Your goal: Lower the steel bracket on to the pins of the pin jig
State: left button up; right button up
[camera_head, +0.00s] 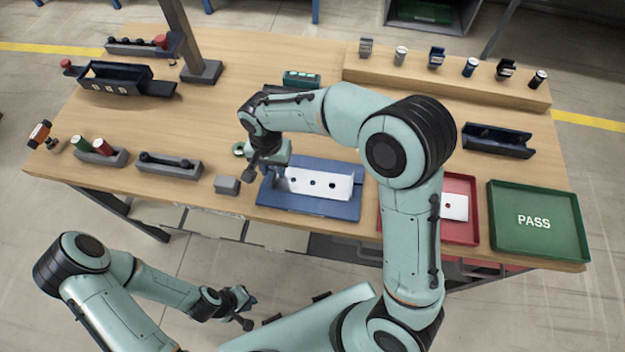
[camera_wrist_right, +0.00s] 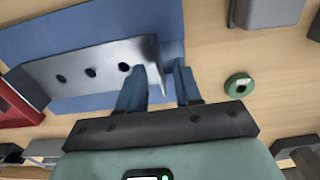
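The steel bracket (camera_head: 328,186), a pale plate with three dark holes and an upturned end, is over the blue pin jig (camera_head: 308,207). Both also show in the right wrist view, the bracket (camera_wrist_right: 105,58) and the jig's blue base (camera_wrist_right: 40,38). I see no pins, and I cannot tell whether the plate touches the base. My right gripper (camera_head: 272,172) is at the bracket's left end. In the right wrist view its fingers (camera_wrist_right: 160,85) stand apart with the upturned end between them and a gap beside the right finger. My left gripper (camera_head: 250,311) is empty, off the table's front edge.
A red tray (camera_head: 462,236) with another plate and a green PASS tray (camera_head: 535,247) stand to the right. A grey block (camera_head: 227,185) is left of the jig. A green ring (camera_wrist_right: 239,85) lies near the right gripper. My right arm hides part of the table.

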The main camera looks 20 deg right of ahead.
grip_shut()
dwell(1.5)
